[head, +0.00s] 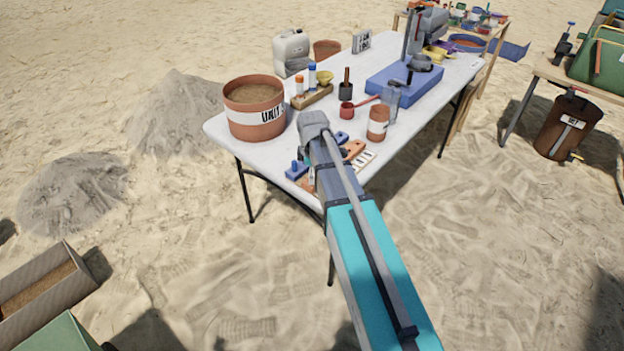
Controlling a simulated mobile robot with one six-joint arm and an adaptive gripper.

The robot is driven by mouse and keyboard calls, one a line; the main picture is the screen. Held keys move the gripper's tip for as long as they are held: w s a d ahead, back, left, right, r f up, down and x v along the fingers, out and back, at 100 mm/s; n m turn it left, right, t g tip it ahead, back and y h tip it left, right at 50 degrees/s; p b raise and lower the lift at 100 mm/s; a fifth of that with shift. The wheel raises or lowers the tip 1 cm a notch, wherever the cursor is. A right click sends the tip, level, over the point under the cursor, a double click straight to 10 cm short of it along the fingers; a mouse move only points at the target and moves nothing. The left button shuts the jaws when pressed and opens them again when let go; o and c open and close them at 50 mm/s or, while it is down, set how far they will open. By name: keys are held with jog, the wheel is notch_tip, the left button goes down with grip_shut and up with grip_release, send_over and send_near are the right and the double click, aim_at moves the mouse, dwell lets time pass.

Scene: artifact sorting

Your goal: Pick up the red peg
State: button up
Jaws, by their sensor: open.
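I cannot make out a red peg in the head view. My arm reaches up from the bottom right over the near end of the white table (228,140), and its grey joint is above the tabletop. My gripper is not visible; my arm hides part of the table's near edge. Blue blocks (297,170) and an orange-brown piece (353,149) lie on either side of my arm, partly covered by it.
A large labelled terracotta pot (256,118) stands left of my arm, and a smaller pot (378,123) to its right. Sand around the table is mostly open.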

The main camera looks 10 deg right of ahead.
dwell(0.3)
jog(key=c, duration=0.8)
jog(key=shift+r, duration=0.15)
jog(key=shift+c, duration=0.2)
notch_tip(320, 180, up, 3)
jog(key=p, duration=0.3)
jog(key=s+a+r+p, duration=0.2)
jog(key=s+r+p, duration=0.7)
jog(key=s, duration=0.5)
jog(key=shift+r+p, duration=0.35)
jog(key=shift+p, duration=0.2)
jog(key=shift+w+a, duration=0.1)
jog(key=shift+w, duration=0.1)
jog(key=w+d+f+b, duration=0.1)
jog(key=w+d+b, duration=0.1)
jog(key=w, duration=0.6)
jog(key=w+d+f+b, duration=0.1)
jog(key=w+d, duration=0.3)
jog(key=w, duration=0.4)
jog(key=shift+w+d+f+b, duration=0.15)
jog(key=shift+w+f+b, duration=0.15)
jog(key=shift+f, duration=0.5)
